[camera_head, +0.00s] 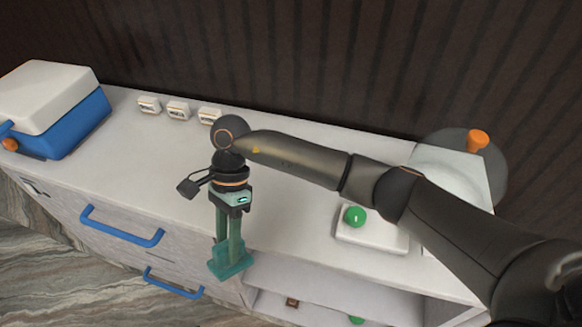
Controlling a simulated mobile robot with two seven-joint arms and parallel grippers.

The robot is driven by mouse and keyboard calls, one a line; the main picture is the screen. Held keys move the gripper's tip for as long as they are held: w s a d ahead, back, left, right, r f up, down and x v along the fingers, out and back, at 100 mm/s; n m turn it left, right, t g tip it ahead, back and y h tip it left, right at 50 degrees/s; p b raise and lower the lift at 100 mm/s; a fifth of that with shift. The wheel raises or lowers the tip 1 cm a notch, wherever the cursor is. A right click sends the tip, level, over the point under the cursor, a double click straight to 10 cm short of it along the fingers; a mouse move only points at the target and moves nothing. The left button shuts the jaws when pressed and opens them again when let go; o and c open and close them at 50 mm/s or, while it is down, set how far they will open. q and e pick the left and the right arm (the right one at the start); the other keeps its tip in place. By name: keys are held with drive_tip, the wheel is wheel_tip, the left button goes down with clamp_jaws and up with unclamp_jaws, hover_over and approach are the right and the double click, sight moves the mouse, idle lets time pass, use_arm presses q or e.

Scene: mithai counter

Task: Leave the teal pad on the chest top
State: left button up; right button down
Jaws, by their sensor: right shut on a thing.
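My right gripper (229,243) comes down from the wrist of my arm, which reaches in from the right. Its fingers are shut on the teal pad (230,265), which shows at the fingertips and is partly hidden by them. In the picture the pad overlaps the front of the white chest, below the front edge of the chest top (150,170). I cannot tell its exact height or distance from the chest. My left gripper is not in view.
A blue and white box (65,120) stands at the far left. Several small white blocks (178,110) line the back. A white base with a green ball (355,216) and an orange-knobbed thing (478,140) are on the right. Blue drawer handles (120,228) stick out in front.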

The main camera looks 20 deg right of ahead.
drive_tip(key=w+d+n+h, duration=0.1)
drive_tip(key=d+n, duration=0.1)
drive_tip(key=w+d+n+t, duration=0.1)
drive_tip(key=w+d+n, duration=0.1)
drive_tip(key=d, duration=0.1)
drive_tip(key=w+d+r+n+t+h, duration=0.1)
drive_tip(key=d, duration=0.1)
drive_tip(key=shift+w+d+n+h+p, duration=0.15)
drive_tip(key=shift+w+n+h+p, duration=0.15)
drive_tip(key=shift+n+p, duration=0.1)
drive_tip(key=w+d+r+n+t, duration=0.2)
drive_tip(key=w+d+r+n, duration=0.25)
drive_tip(key=d, duration=0.35)
drive_tip(key=shift+d+f+b, duration=0.1)
drive_tip(key=shift+f+b, duration=0.8)
drive_tip(key=shift+f, duration=2.7)
drive_tip(key=shift+f+b, duration=0.45)
drive_tip(key=shift+b, duration=0.1)
drive_tip(key=shift+c, duration=2.2)
unclamp_jaws()
